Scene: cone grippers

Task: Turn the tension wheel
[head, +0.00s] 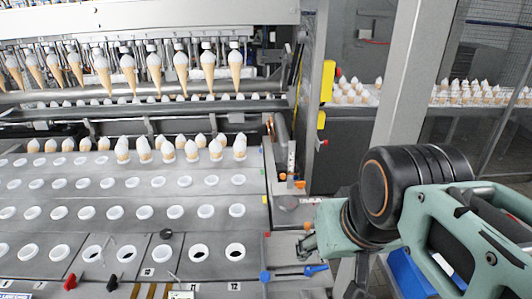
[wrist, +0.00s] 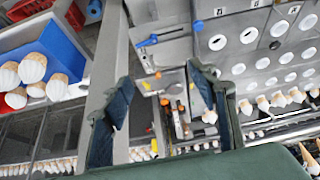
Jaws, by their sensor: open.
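No part is clearly recognisable as the tension wheel. A small grey round part (head: 289,203) sits at the machine's right edge, near orange knobs (head: 299,184); whether it is the wheel I cannot tell. My gripper (head: 304,240) is at the right of the head view, in front of and just right of this edge. In the wrist view my gripper (wrist: 160,74) shows two dark pads spread apart with nothing held between them. Orange-tipped parts (wrist: 181,105) show beyond the gap. Blue handles (wrist: 147,41) lie above the gap in that view.
The cone machine's tray plate (head: 120,198) has rows of holes, some with white-topped cones. Cones hang in a row of grippers (head: 180,66) above. A grey post (head: 402,75) stands behind my arm. A blue bin (wrist: 62,50) with cones is left in the wrist view.

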